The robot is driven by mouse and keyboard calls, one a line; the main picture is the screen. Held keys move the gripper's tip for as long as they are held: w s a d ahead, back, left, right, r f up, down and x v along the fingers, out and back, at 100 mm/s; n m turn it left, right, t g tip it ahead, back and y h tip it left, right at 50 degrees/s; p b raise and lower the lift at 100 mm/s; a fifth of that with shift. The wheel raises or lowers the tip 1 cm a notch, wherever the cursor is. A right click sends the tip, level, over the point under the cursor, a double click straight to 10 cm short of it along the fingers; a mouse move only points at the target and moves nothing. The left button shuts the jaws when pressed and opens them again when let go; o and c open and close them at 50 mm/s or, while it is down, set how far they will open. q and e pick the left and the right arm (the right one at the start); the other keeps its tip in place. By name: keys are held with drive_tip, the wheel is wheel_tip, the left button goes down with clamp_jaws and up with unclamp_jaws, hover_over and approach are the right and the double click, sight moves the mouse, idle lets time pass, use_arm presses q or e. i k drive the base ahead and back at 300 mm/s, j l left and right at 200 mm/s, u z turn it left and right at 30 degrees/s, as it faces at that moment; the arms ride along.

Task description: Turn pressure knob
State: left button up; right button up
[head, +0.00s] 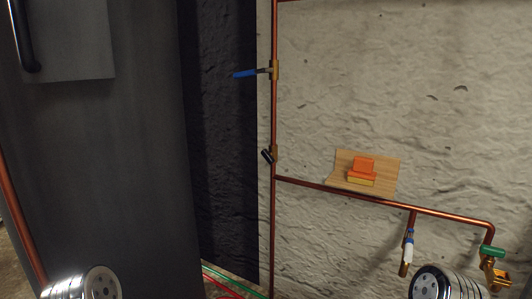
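At the lower right, a green-handled brass valve (489,252) and a tap with a white and blue part (408,250) hang from the lower pipe. Neither gripper shows. Only rounded metal parts of my arms show at the bottom edge.
A tall dark cabinet (130,170) with a black handle fills the left. Red and green hoses (228,283) lie low near the wall. The space before the vertical pipe looks clear.

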sight(268, 156)
drive_tip(key=i+j+z, duration=0.1)
drive_tip(key=z, duration=0.3)
drive_tip(key=i+j+z, duration=0.1)
drive_tip(key=z, duration=0.3)
drive_tip(key=j+z, duration=0.2)
drive_tip(key=z, duration=0.2)
drive_tip(key=i+j+z, duration=0.1)
drive_tip(key=z, duration=0.3)
drive_tip(key=j, duration=0.35)
